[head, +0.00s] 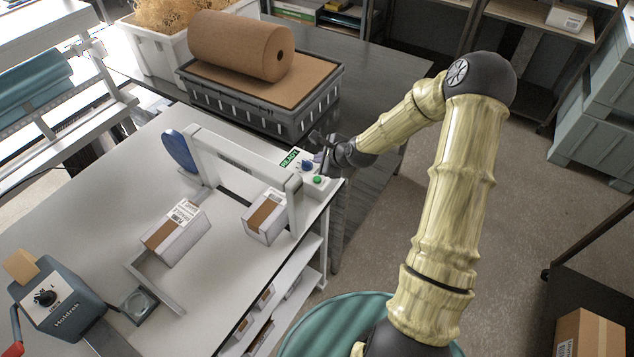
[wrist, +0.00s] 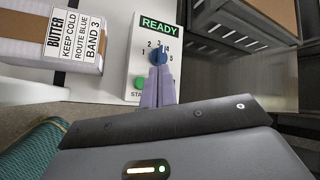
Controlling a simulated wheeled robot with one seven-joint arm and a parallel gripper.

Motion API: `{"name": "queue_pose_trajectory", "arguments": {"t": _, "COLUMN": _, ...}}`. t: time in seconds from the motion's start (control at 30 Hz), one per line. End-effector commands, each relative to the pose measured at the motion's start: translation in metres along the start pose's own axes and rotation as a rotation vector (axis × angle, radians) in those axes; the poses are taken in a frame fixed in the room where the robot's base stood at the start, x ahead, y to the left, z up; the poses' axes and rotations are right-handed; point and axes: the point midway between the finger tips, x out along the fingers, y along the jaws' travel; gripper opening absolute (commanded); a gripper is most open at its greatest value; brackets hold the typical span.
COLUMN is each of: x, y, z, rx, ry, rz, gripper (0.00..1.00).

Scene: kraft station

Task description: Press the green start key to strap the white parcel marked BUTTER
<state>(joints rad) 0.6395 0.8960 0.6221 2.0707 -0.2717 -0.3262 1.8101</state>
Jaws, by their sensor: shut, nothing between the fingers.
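A white parcel with a brown top band and a label reading BUTTER (wrist: 60,35) shows at the upper left of the wrist view. In the head view a white parcel (head: 264,219) stands at the strapping arch (head: 245,160); its label is too small to read there. The control panel (wrist: 137,62) shows a green READY display, a blue dial (wrist: 158,57) with numbers, and the green start key (wrist: 139,82) below left of the dial. The key also shows in the head view (head: 318,180). My gripper (wrist: 158,75) is shut and empty, its lilac fingertips overlapping the dial's lower edge, right of the key; contact is unclear.
Another labelled white parcel (head: 176,234) lies on the bench, left of the arch. A grey crate (head: 265,115) bearing a brown paper roll (head: 240,45) stands behind the panel. A device marked Holdrek (head: 62,308) stands at the front left. Open floor lies to the right.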

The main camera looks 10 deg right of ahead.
Motion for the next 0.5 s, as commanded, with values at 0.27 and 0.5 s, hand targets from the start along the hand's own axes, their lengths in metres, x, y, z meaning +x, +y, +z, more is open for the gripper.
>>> {"name": "queue_pose_trajectory", "arguments": {"t": 0.27, "x": 0.028, "y": 0.020, "z": -0.020, "rx": 0.000, "ry": 0.000, "rz": 0.001, "gripper": 0.00}}
{"name": "queue_pose_trajectory", "arguments": {"t": 0.5, "x": 0.039, "y": 0.028, "z": -0.029, "rx": 0.001, "ry": 0.000, "rz": -0.001, "gripper": 0.00}}
